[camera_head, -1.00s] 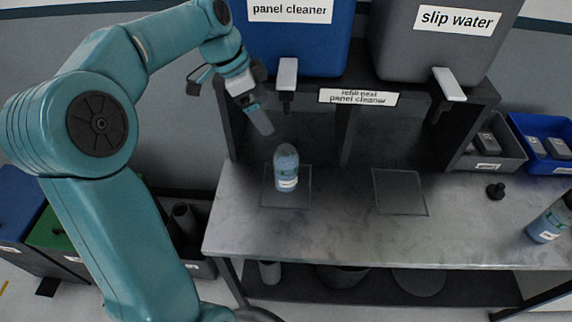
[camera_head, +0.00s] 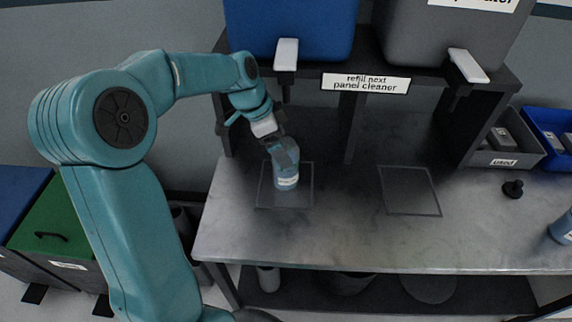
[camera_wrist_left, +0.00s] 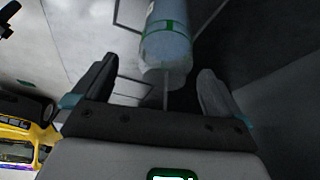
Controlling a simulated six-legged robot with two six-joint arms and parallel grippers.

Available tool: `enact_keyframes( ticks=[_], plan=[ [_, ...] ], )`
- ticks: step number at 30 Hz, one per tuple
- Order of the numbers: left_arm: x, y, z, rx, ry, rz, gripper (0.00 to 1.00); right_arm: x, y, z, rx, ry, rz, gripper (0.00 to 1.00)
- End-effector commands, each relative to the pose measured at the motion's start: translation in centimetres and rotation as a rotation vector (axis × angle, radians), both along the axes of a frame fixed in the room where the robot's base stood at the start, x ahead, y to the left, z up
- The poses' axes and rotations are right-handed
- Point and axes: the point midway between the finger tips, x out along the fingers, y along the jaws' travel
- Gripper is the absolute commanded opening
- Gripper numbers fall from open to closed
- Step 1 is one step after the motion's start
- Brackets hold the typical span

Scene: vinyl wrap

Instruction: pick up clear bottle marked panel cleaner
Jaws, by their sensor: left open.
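The clear bottle (camera_head: 287,181) with blue liquid and a white label stands upright in the left outlined square on the bench, below the blue tank's tap. Its label is too small to read. My left gripper (camera_head: 284,152) is at the bottle's upper part and hides its top in the head view. In the left wrist view, the bottle (camera_wrist_left: 167,40) appears ahead of and between the spread fingers, with gaps on both sides. The gripper is open and not closed on it. My right gripper is not in view.
The blue tank (camera_head: 290,25) and grey tank (camera_head: 435,40) sit on a dark shelf with taps (camera_head: 286,54) overhanging the bench. A dark post (camera_head: 353,125) stands right of the bottle. The right outlined square (camera_head: 409,190) is empty. Another bottle (camera_head: 563,228) stands far right.

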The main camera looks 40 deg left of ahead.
Motion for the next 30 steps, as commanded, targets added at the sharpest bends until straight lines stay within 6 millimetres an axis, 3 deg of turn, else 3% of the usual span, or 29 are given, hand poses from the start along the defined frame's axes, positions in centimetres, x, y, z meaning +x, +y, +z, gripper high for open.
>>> enact_keyframes(
  ticks=[12,20,21,27,30],
  plan=[
    [1.6,-0.5,-4.9,-0.001,0.001,0.001,1.00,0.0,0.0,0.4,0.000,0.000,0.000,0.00],
    [1.8,-0.5,-5.3,0.000,0.000,0.001,1.00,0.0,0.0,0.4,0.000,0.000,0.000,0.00],
    [1.8,-0.5,-5.3,0.001,-0.001,0.000,0.94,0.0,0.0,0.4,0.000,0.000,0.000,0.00],
    [1.8,-0.5,-5.3,0.000,0.000,0.001,0.32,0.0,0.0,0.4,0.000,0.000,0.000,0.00],
    [1.8,-0.5,-5.2,0.001,-0.002,0.002,0.26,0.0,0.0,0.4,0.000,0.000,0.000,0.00]
  ],
)
